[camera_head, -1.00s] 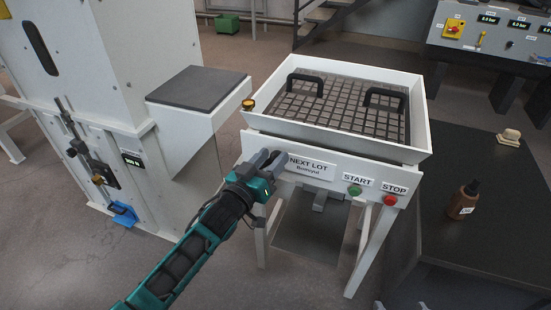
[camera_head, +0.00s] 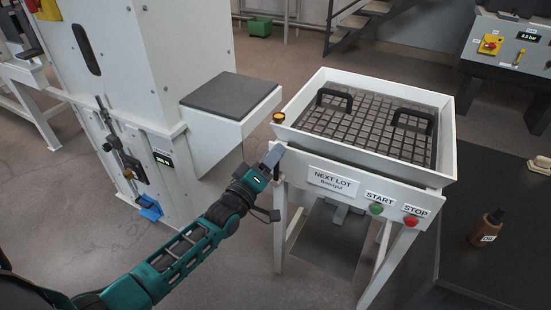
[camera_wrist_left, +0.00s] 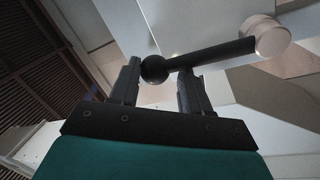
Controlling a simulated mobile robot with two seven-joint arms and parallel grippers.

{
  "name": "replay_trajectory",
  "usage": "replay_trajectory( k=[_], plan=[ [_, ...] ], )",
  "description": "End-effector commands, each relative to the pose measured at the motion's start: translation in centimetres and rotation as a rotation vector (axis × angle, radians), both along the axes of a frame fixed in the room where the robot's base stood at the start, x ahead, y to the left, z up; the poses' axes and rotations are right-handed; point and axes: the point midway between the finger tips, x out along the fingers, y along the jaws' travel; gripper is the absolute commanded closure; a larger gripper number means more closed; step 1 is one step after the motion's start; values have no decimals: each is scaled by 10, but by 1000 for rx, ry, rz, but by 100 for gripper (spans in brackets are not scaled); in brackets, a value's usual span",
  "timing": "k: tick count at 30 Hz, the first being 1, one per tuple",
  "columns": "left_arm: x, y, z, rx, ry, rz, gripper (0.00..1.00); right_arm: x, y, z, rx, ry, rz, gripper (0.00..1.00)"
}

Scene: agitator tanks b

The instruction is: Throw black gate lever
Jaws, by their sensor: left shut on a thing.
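The black gate lever (camera_wrist_left: 212,55) shows in the left wrist view as a dark rod with a round ball knob at its left end and a pale round hub at its right end. My left gripper (camera_wrist_left: 160,85) has one finger on each side near the ball end and is shut on the lever. In the head view my left gripper (camera_head: 272,157) is at the front left corner of the white tray stand.
The tray stand (camera_head: 448,160) carries a NEXT LOT label (camera_head: 333,183), a green START button (camera_head: 376,209) and a red STOP button (camera_head: 411,221). A yellow-topped knob (camera_head: 278,117) is just above my gripper. A white cabinet (camera_head: 125,70) stands left. A brown bottle (camera_head: 485,230) is on the dark table.

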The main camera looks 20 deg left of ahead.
Motion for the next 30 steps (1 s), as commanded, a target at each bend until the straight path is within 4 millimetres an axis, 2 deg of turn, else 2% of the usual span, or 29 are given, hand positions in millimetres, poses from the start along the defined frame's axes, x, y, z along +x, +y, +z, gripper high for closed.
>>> replay_trajectory(
  k=[1, 17, 18, 25, 30],
  plan=[
    [-3, -4, -9, -16, 23, -8, 100, 0, 0, 0, 1, 0, -1, 22],
    [-3, -2, -10, -39, 25, -8, 100, 0, 0, 0, 0, 0, 0, 22],
    [-3, -2, -10, -40, 25, -9, 49, 0, 0, 0, 0, 0, 0, 22],
    [-2, 0, -6, -34, 17, -6, 28, 0, 0, 0, -1, 0, 1, 22],
    [-1, 0, -4, -32, 11, -5, 28, 0, 0, 0, -3, 0, 2, 22]
  ],
)
